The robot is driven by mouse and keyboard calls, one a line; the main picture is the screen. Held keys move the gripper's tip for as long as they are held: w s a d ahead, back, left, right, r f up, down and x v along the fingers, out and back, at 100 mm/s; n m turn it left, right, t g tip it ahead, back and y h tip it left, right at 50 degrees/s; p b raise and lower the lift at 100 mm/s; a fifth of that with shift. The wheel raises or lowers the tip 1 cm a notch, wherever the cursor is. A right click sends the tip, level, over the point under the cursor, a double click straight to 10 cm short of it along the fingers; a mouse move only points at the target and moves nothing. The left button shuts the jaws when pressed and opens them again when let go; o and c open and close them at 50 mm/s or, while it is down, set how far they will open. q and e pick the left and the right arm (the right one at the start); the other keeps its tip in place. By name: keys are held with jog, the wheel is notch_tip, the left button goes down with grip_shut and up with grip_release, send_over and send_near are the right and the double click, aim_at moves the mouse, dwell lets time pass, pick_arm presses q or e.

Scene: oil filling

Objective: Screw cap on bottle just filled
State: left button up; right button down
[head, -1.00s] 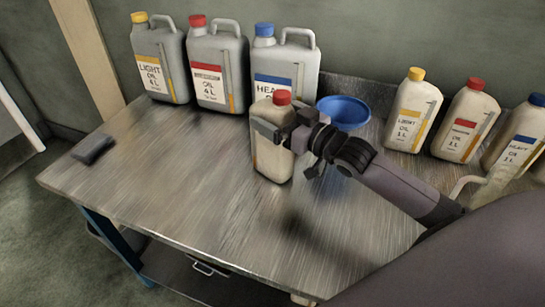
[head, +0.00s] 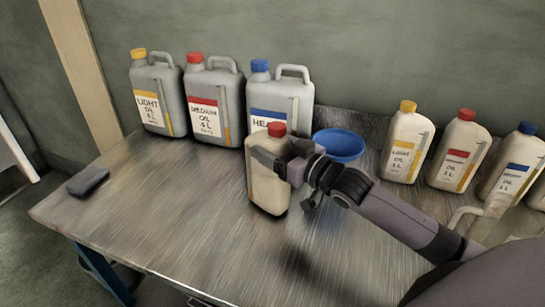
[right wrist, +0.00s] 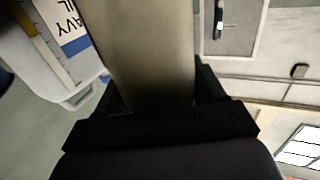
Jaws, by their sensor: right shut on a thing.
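A cream bottle (head: 266,190) with a red cap (head: 277,129) on its top stands upright over the middle of the table. My right gripper (head: 272,158) is shut on the upper part of this bottle, just below the cap. In the right wrist view the bottle's pale side (right wrist: 140,60) fills the space between the dark fingers. The gripper hides part of the bottle's front. I cannot tell how tightly the cap sits, or whether the bottle touches the table. My left gripper is not in view.
Large grey cans with yellow (head: 155,100), red (head: 213,105) and blue (head: 280,100) caps stand behind. A blue bowl or funnel (head: 341,145) is behind my wrist. Smaller capped bottles (head: 407,145) stand at right. A dark block (head: 88,181) lies at left. The table's front left is clear.

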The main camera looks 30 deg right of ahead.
notch_tip(320, 180, up, 19)
jog(key=p, duration=0.1)
jog(key=shift+r, duration=0.2)
dwell(0.7)
